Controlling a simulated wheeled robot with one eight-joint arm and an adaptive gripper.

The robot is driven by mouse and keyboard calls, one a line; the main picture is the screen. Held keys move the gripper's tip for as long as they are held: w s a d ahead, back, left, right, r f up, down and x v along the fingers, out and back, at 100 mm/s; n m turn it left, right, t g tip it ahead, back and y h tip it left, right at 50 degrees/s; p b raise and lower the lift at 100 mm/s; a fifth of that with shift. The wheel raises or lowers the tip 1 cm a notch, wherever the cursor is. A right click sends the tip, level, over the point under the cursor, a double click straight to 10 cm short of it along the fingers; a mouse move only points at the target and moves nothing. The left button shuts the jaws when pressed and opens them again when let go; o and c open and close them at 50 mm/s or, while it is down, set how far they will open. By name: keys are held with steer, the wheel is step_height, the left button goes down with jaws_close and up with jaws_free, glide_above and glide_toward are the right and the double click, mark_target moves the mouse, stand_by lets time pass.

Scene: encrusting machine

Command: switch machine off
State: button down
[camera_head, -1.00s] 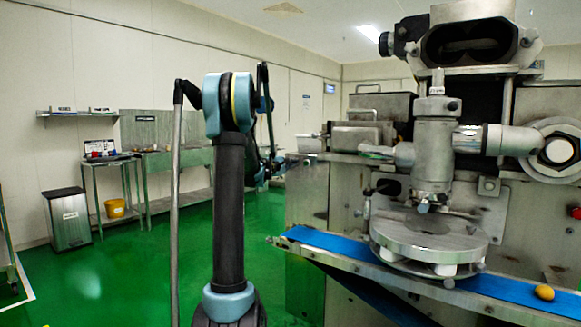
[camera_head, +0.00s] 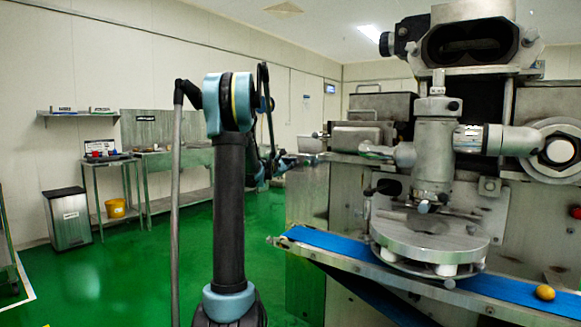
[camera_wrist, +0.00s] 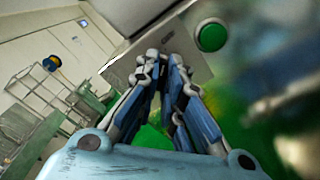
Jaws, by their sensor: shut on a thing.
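The encrusting machine (camera_head: 432,150) stands at the right in the head view, with a round metal disc (camera_head: 430,238) below its nozzle. A red button (camera_head: 576,213) shows on its front at the right picture edge. In the wrist view a round green button (camera_wrist: 211,35) sits on a grey metal panel (camera_wrist: 178,42), beyond and right of my fingertips. My gripper (camera_wrist: 164,62) has its fingers drawn close together at the tips. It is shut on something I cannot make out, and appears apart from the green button. In the head view my gripper is hidden behind my arm.
A blue conveyor belt (camera_head: 335,246) runs under the disc, with a yellow-orange ball (camera_head: 545,292) on its right part. Steel tables (camera_head: 110,160) and a bin (camera_head: 68,218) stand along the left wall. Green floor (camera_head: 130,270) lies open at the left.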

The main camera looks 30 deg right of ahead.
stand_by(0.3)
steer(key=c, duration=1.7)
jaws_free()
steer(key=shift+w+f, duration=0.1)
steer(key=v, duration=1.2)
